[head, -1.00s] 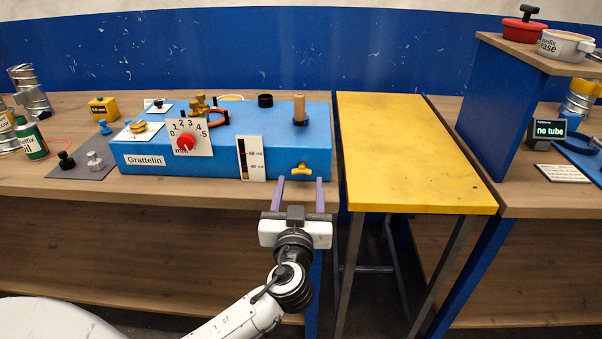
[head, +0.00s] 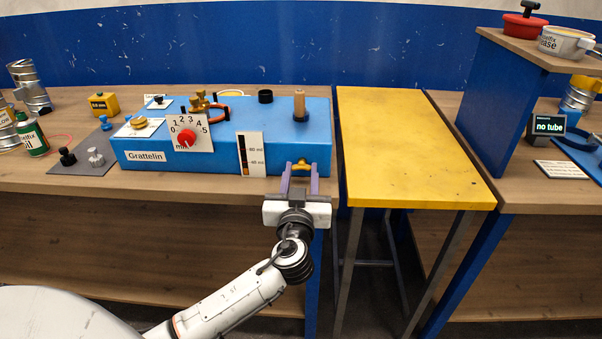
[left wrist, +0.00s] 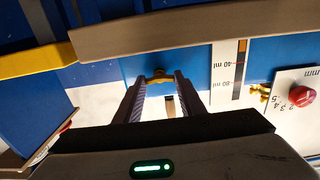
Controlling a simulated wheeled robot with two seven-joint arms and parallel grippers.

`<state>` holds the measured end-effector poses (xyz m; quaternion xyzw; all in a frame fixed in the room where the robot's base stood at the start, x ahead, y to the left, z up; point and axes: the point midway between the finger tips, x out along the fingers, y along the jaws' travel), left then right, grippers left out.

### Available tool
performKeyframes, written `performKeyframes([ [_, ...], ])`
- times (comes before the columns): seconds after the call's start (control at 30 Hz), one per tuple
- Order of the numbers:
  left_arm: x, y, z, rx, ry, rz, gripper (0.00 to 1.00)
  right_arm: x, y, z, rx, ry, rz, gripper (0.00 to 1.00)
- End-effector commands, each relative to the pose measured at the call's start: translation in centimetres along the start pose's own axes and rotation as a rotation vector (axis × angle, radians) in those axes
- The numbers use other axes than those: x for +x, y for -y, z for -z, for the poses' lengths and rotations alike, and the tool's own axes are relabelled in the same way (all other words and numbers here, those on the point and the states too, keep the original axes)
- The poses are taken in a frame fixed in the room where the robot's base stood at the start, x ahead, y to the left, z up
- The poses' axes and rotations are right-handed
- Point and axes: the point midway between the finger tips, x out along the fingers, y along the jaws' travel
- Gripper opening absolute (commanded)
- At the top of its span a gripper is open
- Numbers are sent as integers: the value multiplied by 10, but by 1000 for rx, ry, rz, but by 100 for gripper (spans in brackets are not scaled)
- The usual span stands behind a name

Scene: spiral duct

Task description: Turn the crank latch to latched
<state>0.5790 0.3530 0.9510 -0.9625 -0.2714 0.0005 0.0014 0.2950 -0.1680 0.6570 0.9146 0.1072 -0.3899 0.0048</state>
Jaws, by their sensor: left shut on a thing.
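A blue box labelled Grattelin (head: 215,165) stands on the wooden bench. A small yellow wing-shaped handle (head: 301,163) sits low on its front face, at the right end; it also shows in the left wrist view (left wrist: 158,75). My left gripper (head: 300,173) reaches it from the front, one finger on each side, and is shut on it. On top of the box are a brass fitting with an orange loop (head: 220,121) and an upright wooden peg (head: 299,104). I cannot tell for certain which part is the crank latch. My right gripper is not in view.
The box front also carries a red dial (head: 187,138) and a level gauge (head: 251,155). A yellow-topped table (head: 415,150) stands close on the right, across a narrow gap. A screen reading "no tube" (head: 548,125) is farther right. Several small items lie on the left bench.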

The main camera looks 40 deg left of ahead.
Motion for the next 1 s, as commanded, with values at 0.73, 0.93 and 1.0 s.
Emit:
performKeyframes([
  [0.73, -1, -1, -1, 466, 2, 0, 14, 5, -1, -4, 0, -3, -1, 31],
  [0.93, 0, -1, 0, 656, 2, 1, 14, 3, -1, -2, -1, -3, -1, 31],
  [1.0, 0, -1, 0, 722, 2, 0, 14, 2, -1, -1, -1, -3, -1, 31],
])
